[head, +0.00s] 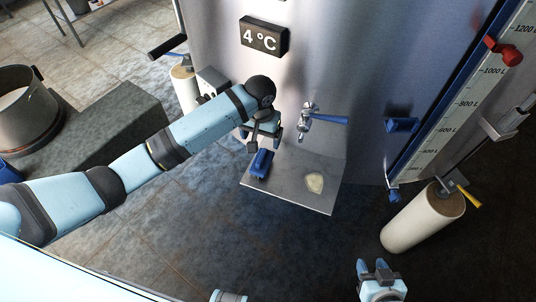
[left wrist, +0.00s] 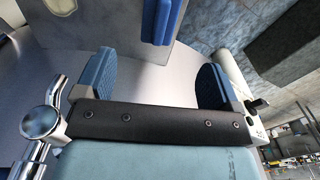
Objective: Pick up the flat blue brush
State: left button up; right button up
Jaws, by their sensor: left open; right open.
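The flat blue brush (head: 261,164) lies on the left part of a metal shelf on the tank front. My left gripper (head: 263,141) is open and empty, at the brush's tank-side end in the head view. In the left wrist view the brush (left wrist: 163,20) shows at the top edge, partly cut off, beyond the gap between the open fingers (left wrist: 155,76) and apart from them. My right gripper (head: 374,268) is open and empty at the bottom of the head view, far from the brush.
The metal shelf (head: 290,192) also holds a pale oval thing (head: 314,183) to the right. A tap with a blue lever (head: 328,118) juts out above the shelf, right of my left gripper. The steel tank (head: 350,60) stands close behind.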

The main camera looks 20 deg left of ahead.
aim_at(262, 156)
pick_arm(q)
jog(key=f, duration=0.7)
jog(key=shift+s+f, duration=0.1)
jog(key=shift+s, duration=0.1)
jog(key=f, duration=0.5)
jog(key=shift+w+f, duration=0.3)
jog(key=c, duration=1)
